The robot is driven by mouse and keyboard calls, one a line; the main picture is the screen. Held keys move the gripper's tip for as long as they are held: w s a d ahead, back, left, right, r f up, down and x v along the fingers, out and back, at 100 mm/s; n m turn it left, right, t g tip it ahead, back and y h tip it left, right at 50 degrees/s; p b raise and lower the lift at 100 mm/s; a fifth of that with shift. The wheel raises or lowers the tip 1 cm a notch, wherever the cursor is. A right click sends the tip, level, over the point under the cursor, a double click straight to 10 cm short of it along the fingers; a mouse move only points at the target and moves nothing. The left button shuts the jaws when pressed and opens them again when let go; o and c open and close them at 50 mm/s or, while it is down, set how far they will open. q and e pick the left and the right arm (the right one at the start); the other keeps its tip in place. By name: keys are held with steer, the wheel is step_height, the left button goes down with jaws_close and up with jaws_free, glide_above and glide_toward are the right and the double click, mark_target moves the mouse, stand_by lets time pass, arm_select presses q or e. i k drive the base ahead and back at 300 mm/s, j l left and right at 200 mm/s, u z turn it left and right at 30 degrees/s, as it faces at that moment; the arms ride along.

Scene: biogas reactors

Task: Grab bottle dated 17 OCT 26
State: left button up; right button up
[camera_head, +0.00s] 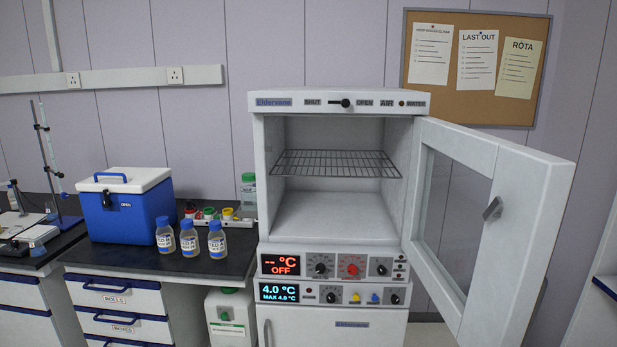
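Three small clear bottles with blue caps and white labels stand upright in a row near the front of the black bench: a left bottle (165,237), a middle bottle (189,240) and a right bottle (217,241). Their label print is too small for me to read a date. A taller bottle with a green cap (248,190) stands further back, partly hidden by the oven's side. Neither of my grippers is in view.
A blue cool box (129,216) with a closed white lid stands left of the bottles. Red, green and yellow topped items (209,214) sit behind them. The oven (335,217) at right is empty, its door (484,230) swung open into the space in front.

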mark_target(217, 238)
steer(key=i+j, duration=0.1)
steer(key=j, duration=0.25)
steer(key=i+j, duration=0.15)
steer(key=j, duration=0.2)
steer(key=i+j, duration=0.1)
steer(key=j, duration=0.25)
steer(key=i+j, duration=0.15)
steer(key=j, duration=0.2)
steer(key=u, duration=0.05)
